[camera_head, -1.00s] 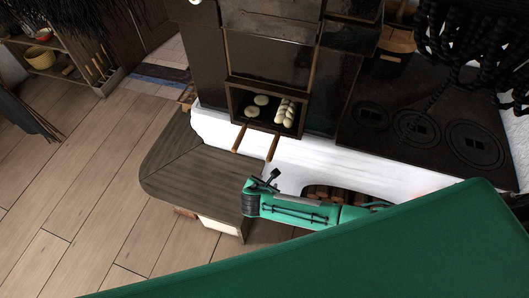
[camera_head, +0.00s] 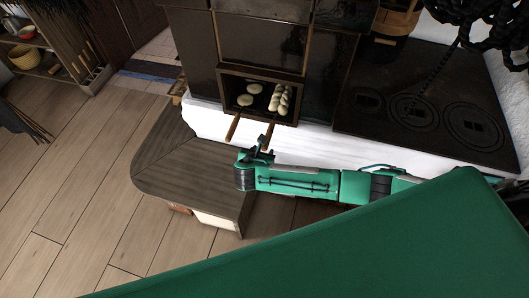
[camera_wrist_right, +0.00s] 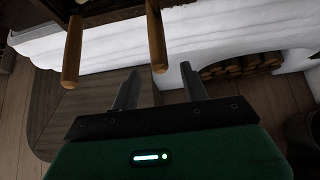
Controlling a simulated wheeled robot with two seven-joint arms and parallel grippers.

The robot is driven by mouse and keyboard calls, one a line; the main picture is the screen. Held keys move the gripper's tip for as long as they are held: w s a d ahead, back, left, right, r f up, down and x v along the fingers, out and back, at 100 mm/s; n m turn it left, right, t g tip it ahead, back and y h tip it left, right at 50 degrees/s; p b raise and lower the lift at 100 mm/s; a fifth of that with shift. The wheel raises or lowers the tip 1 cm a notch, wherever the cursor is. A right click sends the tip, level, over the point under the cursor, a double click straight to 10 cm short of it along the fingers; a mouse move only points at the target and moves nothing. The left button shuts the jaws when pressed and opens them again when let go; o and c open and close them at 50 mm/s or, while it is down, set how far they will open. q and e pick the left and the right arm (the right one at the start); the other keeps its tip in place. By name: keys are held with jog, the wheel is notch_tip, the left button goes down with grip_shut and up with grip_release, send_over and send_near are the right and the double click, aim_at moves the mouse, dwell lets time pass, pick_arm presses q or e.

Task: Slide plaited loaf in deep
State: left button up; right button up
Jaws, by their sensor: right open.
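The plaited loaf (camera_head: 281,98) is pale and lies at the right side of the dark oven opening (camera_head: 224,97), with two round pale loaves (camera_head: 247,100) to its left. Two wooden handles stick out of the opening: a left one (camera_head: 233,128) and a right one (camera_head: 268,132). My right gripper (camera_head: 265,143) is open and empty close to the end of the right handle. In the right wrist view the gripper's fingers (camera_wrist_right: 160,88) are apart, and the right handle (camera_wrist_right: 156,42) ends just beyond them, not between them. My left gripper is not in view.
A wooden bench (camera_head: 190,165) stands below the opening. A white ledge (camera_head: 330,145) runs along the stove front, and a black cooktop (camera_head: 420,105) lies to the right. Firewood (camera_wrist_right: 235,66) sits in a niche below the ledge.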

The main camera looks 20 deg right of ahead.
jog(key=shift+x, duration=1.3)
jog(key=shift+c, duration=0.4)
grip_shut()
jog(key=shift+w+r, duration=0.1)
